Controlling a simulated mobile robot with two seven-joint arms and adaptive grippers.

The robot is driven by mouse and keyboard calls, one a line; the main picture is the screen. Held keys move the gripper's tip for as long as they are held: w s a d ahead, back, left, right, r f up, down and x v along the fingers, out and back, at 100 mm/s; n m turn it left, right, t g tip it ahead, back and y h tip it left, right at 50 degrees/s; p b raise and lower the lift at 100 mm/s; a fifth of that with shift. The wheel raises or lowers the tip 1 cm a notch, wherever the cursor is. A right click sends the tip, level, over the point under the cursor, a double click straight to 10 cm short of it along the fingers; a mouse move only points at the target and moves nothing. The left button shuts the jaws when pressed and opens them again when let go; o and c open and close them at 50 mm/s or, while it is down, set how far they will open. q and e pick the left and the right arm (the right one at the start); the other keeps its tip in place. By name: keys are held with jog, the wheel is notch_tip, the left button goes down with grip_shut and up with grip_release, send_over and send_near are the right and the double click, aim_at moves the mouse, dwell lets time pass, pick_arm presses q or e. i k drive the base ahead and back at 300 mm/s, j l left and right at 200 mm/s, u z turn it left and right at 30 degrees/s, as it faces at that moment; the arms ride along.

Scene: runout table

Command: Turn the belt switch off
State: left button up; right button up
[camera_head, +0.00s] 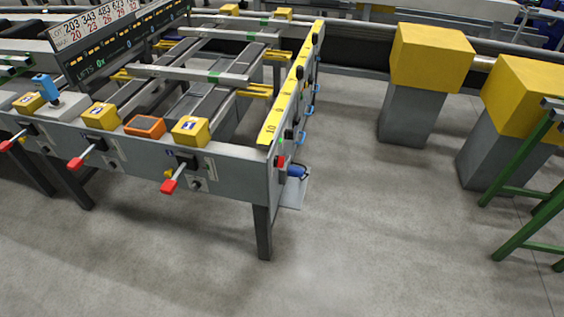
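The runout table (230,172) stands at the left, with a grey front panel. Red-tipped levers stick out from the front: one near the right corner (169,186), one in the middle (75,163) and one at the left edge (5,146). On the right end face are a small red part (281,160) and a small green part (280,146). I cannot tell which of these is the belt switch, or its position. Neither of my grippers is in view.
Yellow boxes and an orange box (145,127) sit along the table's front. A blue part (297,171) is by its right leg. Yellow-topped grey pillars (408,115) and a green frame (525,190) stand at the right. The floor in front (340,250) is clear.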

aim_at(280, 161)
jog(key=u, duration=0.25)
jog(key=i+l+u, duration=0.15)
jog(key=u, duration=0.3)
jog(key=i+l+u, duration=0.1)
jog(key=l+u, duration=0.6)
jog(key=u, duration=0.2)
jog(key=l+u, duration=0.4)
jog(key=i+j, duration=0.05)
